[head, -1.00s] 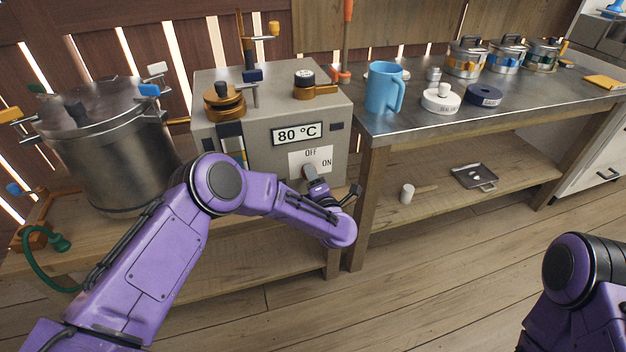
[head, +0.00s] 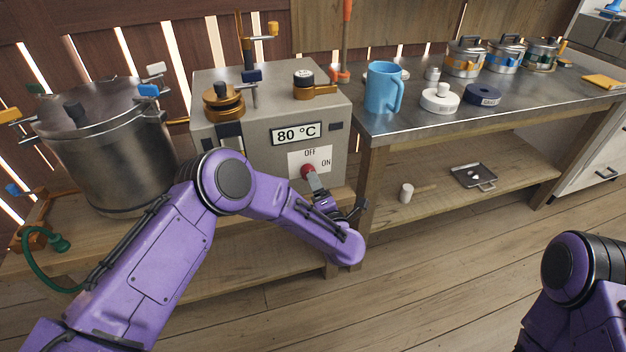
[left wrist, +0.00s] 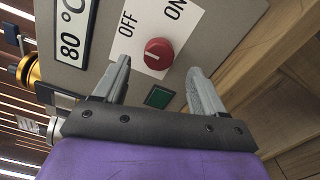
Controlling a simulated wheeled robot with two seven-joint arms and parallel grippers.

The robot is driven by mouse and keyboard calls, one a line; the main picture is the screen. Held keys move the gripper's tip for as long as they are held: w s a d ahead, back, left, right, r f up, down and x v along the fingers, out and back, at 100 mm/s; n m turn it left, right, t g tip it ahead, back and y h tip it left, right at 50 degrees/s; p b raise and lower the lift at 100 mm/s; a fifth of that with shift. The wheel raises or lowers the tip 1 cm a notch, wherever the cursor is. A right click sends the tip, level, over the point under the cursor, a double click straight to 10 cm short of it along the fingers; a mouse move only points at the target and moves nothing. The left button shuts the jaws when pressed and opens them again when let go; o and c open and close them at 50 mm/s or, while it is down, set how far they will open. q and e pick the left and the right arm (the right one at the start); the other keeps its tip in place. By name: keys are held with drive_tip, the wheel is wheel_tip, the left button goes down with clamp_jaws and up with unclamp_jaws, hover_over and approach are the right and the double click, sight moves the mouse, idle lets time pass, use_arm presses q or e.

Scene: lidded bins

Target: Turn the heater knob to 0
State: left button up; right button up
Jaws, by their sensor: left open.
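The heater (head: 240,90) is a grey box with an "80 °C" display (head: 296,133) and a white OFF/ON label (head: 324,154). Its round red knob (head: 308,170) sits at the label's lower edge; it also shows in the left wrist view (left wrist: 160,52). A pale mark lies on the knob's left side there; I cannot tell its exact setting. My left gripper (head: 314,183) is just in front of the knob. In the left wrist view its fingers (left wrist: 158,70) are open, one on either side of the knob, apart from it and empty. My right gripper is out of view.
A green square (left wrist: 158,97) is on the panel near the knob. A large metal pot (head: 110,150) stands left of the heater. A steel-topped table (head: 430,120) with a blue mug (head: 383,88) stands to the right. The floor in front is clear.

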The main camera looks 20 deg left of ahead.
use_arm(q)
drive_tip(key=v, duration=0.6)
drive_tip(key=s+a+f+m+g+h+p, duration=0.2)
drive_tip(key=s+f+m+g+h+p, duration=0.2)
drive_tip(key=s+f+m+h, duration=0.75)
drive_tip(key=s+a+m+g+y+p, duration=0.1)
drive_tip(key=s+a+m+g+p, duration=0.1)
drive_tip(key=s+a, duration=0.3)
drive_tip(key=s+a+m+g+y+p, duration=0.2)
drive_tip(key=s+a+m+g, duration=0.1)
drive_tip(key=s, duration=0.9)
drive_tip(key=s+a+r+m+g+y+p, duration=0.1)
drive_tip(key=s+a+m+g+y+p, duration=0.1)
drive_tip(key=s+a+m, duration=0.2)
drive_tip(key=s+a, duration=0.3)
drive_tip(key=s, duration=0.1)
drive_tip(key=shift+s+m+g, duration=0.2)
drive_tip(key=shift+m+g, duration=0.15)
drive_tip(key=shift+g, duration=0.05)
